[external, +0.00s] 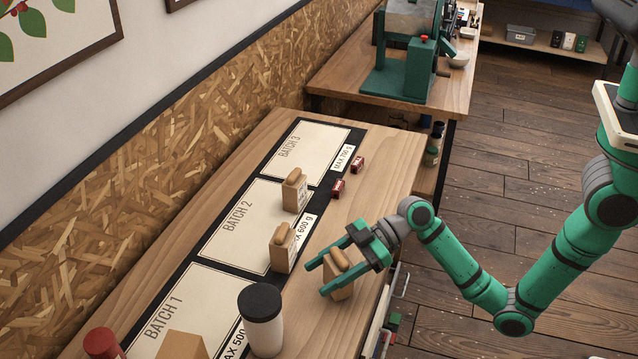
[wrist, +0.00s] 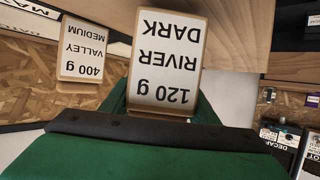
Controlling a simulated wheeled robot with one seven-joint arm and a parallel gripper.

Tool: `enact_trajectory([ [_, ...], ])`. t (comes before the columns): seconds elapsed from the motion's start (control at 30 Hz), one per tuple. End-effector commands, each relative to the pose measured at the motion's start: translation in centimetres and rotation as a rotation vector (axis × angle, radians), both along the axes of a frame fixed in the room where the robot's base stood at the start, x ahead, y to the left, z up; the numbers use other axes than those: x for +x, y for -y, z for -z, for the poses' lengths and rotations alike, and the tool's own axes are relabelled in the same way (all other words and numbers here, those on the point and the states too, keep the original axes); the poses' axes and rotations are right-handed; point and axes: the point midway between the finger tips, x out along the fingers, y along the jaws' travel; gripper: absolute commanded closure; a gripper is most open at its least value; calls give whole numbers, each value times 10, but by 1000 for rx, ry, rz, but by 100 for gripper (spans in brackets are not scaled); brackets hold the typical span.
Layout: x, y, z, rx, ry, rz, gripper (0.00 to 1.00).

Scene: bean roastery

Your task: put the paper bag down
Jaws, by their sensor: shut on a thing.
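My gripper (external: 316,279) is shut on a small brown paper bag (external: 341,286) with a rolled top, held between its two green fingers over the near side of the wooden table. The bag looks upright; I cannot tell whether its bottom touches the table. In the wrist view the bag (wrist: 165,65) shows a white label, upside down, reading "RIVER DARK 120 g". A similar bag labelled "VALLEY MEDIUM 400 g" (wrist: 83,55) stands beyond it, apart from it.
The table has mats marked BATCH 1 (external: 190,305), BATCH 2 (external: 238,222) and BATCH 3 (external: 300,150). Two bags (external: 294,193) (external: 282,251) stand at BATCH 2's right side. BATCH 3 is clear.

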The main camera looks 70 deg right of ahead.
Motion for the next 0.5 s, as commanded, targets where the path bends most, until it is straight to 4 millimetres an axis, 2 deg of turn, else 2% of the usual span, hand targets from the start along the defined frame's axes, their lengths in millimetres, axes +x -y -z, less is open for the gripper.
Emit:
enact_trajectory([
  [0.1,0,0,10,0,0,0,70],
  [0.47,0,0,13,0,0,0,70],
  [0.5,0,0,13,-1,1,0,36],
])
